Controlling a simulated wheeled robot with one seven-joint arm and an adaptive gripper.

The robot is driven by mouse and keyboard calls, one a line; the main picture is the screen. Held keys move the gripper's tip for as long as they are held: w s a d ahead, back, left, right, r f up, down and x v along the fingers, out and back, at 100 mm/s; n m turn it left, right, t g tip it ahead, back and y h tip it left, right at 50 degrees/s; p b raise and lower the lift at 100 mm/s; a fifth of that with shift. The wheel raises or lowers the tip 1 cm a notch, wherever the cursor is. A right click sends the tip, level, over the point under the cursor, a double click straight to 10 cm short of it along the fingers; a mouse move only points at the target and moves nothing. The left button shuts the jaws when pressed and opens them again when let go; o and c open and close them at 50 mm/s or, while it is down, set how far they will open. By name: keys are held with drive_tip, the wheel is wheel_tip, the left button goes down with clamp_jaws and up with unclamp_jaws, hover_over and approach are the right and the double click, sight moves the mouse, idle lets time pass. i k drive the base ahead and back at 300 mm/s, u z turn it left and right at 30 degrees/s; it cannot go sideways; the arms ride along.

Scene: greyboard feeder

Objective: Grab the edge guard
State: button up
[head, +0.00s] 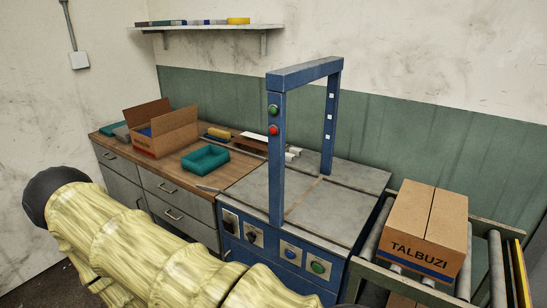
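Several long, thin pieces lie on the back right of the wooden worktop. My arm, in a pale yellow cover, crosses the lower left of the head view. My gripper is not visible in this view.
A teal tray (205,160) and an open cardboard box (163,135) stand on the worktop (178,170). The blue strapping machine's arch (305,73) rises beside the white pieces. A closed carton (427,225) sits on the roller conveyor (372,243). A shelf (215,27) hangs above.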

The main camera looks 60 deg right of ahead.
sight(288, 156)
drive_tip(key=i, duration=2.9)
drive_tip(key=z, duration=2.8)
